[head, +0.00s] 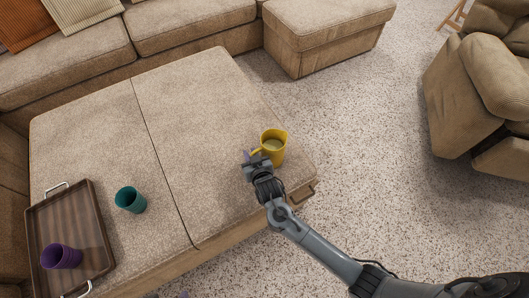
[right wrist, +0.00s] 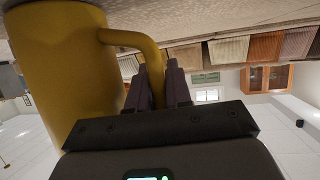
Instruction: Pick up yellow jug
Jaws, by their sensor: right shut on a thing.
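The yellow jug (head: 274,147) is at the right end of the beige ottoman, near its front right corner. My right gripper (head: 254,158) is at the jug's left side, at its handle. In the right wrist view the jug's body (right wrist: 65,65) fills the left part, and its handle (right wrist: 152,55) runs down between the two dark fingers of the right gripper (right wrist: 160,85), which are shut on it. Whether the jug touches the ottoman cannot be told for certain. My left gripper is not in view.
The ottoman (head: 185,110) holds a teal cup (head: 130,199) and a wooden tray (head: 98,232) with a purple cup (head: 62,257). A sofa (head: 190,25) runs along the back, and an armchair (head: 455,100) stands right. Open floor (head: 375,150) lies between.

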